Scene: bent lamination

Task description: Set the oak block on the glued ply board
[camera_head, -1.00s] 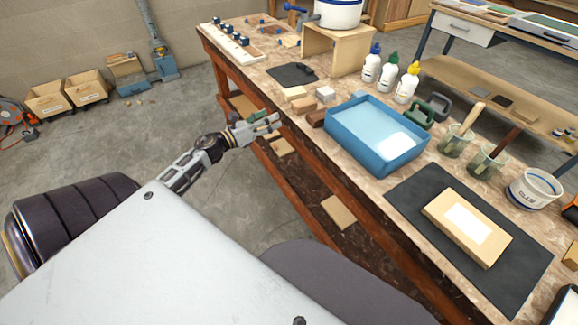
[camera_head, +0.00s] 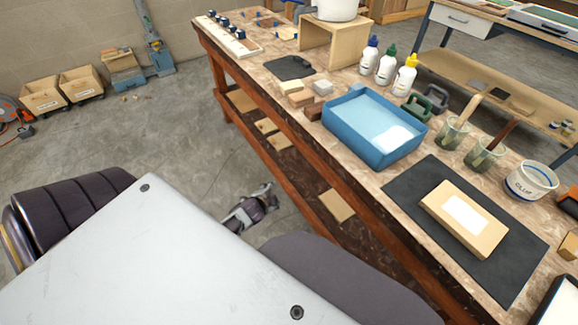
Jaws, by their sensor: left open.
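The ply board (camera_head: 482,238) lies on a dark mat at the front right of the workbench, with a white glue patch (camera_head: 465,214) on top. My left gripper (camera_head: 268,191) shows small against the floor, beside the bench's front edge and away from the blocks. It is open and empty. My right gripper is out of view.
The blue tray (camera_head: 345,140) of liquid stands between the blocks and the dark mat (camera_head: 415,190). Glue bottles (camera_head: 386,66), jars with brushes (camera_head: 453,134) and a white glue pot (camera_head: 531,181) line the far side. A wooden stand (camera_head: 332,47) is behind the blocks.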

